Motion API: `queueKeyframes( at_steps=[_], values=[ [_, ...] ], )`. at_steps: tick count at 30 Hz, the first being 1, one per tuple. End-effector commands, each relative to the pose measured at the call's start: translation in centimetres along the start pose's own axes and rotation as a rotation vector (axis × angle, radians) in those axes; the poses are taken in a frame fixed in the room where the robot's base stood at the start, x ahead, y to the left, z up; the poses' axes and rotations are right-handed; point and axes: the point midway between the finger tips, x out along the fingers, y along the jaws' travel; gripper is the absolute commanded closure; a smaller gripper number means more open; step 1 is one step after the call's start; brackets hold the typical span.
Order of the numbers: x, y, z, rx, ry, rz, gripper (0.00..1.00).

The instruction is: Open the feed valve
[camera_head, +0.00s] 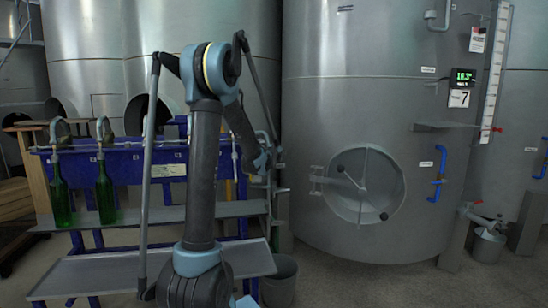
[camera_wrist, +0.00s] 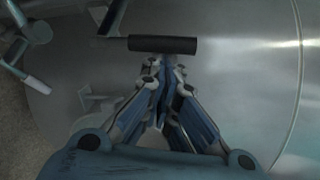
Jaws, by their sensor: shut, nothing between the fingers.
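My gripper (camera_wrist: 165,68) is shut and empty in the wrist view. Its fingertips are just below a black bar-shaped handle (camera_wrist: 162,44) on a dark stem in the picture; I cannot tell whether they touch it. I cannot make out whether this handle is the feed valve's, nor whether the valve is open. In the head view my gripper (camera_head: 266,160) is small, between the blue filling bench and the steel tank, and my arm partly covers that area.
The big steel tank (camera_head: 390,110) has a round hatch (camera_head: 383,205) and blue-handled fittings (camera_head: 437,185). The blue bench (camera_head: 140,165) carries green bottles (camera_head: 62,195). A grey bucket (camera_head: 278,283) stands on the floor by it. Floor in front of the tank is clear.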

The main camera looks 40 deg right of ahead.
Motion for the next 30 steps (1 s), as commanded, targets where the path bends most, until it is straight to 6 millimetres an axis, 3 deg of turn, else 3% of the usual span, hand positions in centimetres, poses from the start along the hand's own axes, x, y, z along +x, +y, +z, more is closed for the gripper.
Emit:
queueKeyframes(
  at_steps=[30],
  values=[
    [-0.95, -0.21, 0.52, 0.003, -0.002, -0.002, 1.0]
  ],
)
